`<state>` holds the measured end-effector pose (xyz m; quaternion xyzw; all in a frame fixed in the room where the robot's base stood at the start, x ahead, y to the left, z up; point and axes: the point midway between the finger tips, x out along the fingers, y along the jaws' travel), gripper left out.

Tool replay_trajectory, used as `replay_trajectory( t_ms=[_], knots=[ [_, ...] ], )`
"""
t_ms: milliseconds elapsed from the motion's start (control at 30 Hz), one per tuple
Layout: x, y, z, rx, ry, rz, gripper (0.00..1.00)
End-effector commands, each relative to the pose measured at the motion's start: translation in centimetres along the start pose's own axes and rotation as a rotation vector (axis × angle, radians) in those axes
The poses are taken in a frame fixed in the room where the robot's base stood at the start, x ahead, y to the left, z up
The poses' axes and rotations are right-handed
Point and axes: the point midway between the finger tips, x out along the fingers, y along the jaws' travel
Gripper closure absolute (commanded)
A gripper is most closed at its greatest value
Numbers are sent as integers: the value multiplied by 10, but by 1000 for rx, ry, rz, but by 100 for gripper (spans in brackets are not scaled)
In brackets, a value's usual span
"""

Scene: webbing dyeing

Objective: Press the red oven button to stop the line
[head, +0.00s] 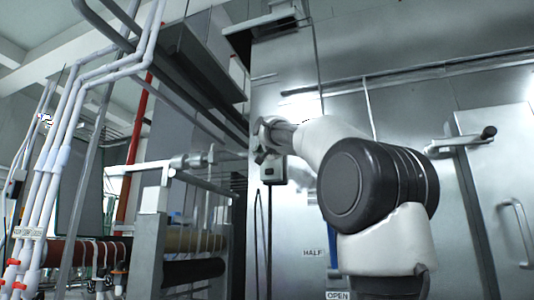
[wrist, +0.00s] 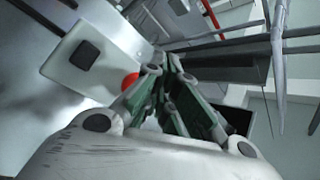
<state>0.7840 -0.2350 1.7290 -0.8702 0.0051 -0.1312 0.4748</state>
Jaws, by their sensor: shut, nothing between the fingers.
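The red button (wrist: 130,80) shows in the wrist view as a small red dome at the edge of a pale box (wrist: 95,55) with a dark square on its face. My gripper (wrist: 168,62) is shut and empty, its fingers just right of the button and partly covering it. I cannot tell whether a finger touches it. In the head view my gripper (head: 263,140) is at the oven wall, by a small grey box (head: 273,172) with a dark face. The red button is hidden there.
The metal oven wall (head: 290,90) fills the right, with a door handle (head: 518,232) and a lever (head: 465,140). White pipes (head: 75,120) and a roller frame (head: 150,235) stand at the left. Dark cables hang under the box.

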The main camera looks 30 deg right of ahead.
Motion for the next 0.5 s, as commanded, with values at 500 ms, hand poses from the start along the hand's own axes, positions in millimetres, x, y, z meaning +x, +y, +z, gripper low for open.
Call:
replay_trajectory(
  t_ms=[500],
  knots=[
    [-29,-22,21,-1,-1,-4,100]
  ],
)
